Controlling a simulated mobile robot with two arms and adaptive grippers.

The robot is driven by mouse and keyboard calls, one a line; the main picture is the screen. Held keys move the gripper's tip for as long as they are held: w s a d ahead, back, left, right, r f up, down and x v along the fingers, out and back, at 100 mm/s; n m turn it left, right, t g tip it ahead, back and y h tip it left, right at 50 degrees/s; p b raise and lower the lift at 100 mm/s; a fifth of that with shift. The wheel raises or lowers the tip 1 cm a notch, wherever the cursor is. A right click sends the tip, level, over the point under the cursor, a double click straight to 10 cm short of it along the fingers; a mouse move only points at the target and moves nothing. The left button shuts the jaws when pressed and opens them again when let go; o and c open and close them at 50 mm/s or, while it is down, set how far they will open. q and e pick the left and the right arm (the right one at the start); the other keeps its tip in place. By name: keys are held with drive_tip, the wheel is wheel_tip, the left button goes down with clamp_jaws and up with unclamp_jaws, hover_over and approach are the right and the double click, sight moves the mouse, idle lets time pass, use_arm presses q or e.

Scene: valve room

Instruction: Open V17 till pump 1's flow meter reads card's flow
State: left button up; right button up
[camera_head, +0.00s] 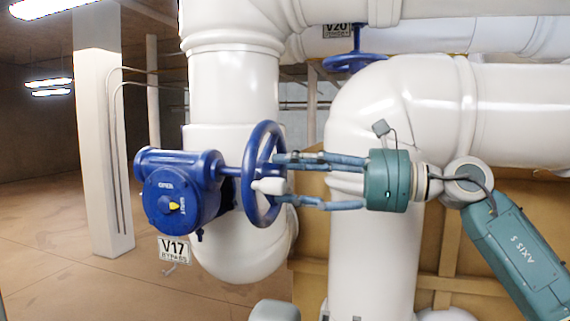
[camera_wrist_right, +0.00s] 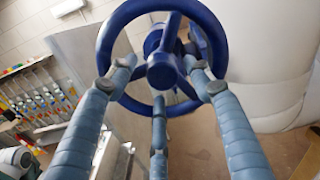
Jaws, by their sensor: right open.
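The V17 handwheel (camera_head: 262,174) is blue and stands edge-on at the right end of its blue gearbox (camera_head: 180,190). A yellow pointer (camera_head: 174,206) shows on the gearbox dial; its exact setting is too small to read. The V17 BYPASS tag (camera_head: 174,249) hangs below. My right gripper (camera_head: 282,180) is open, its fingers reaching left to the wheel. In the right wrist view my gripper's (camera_wrist_right: 160,95) three fingers spread around the wheel's hub, fingertips at the rim of the handwheel (camera_wrist_right: 215,50); firm contact cannot be told. The card and a readable flow meter do not show.
Large white pipes (camera_head: 235,90) stand close behind and right of the wheel. Another blue handwheel, V20's (camera_head: 354,62), is above. A white column (camera_head: 102,150) is at left, with open floor around it. A rack of vertical tubes (camera_wrist_right: 42,100) shows in the wrist view.

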drive_tip(key=shift+w+a+f, duration=0.1)
drive_tip(key=shift+w+a, duration=0.3)
drive_tip(key=shift+a, duration=0.25)
drive_tip(key=shift+s, duration=0.1)
drive_tip(key=shift+c, duration=0.7)
clamp_jaws()
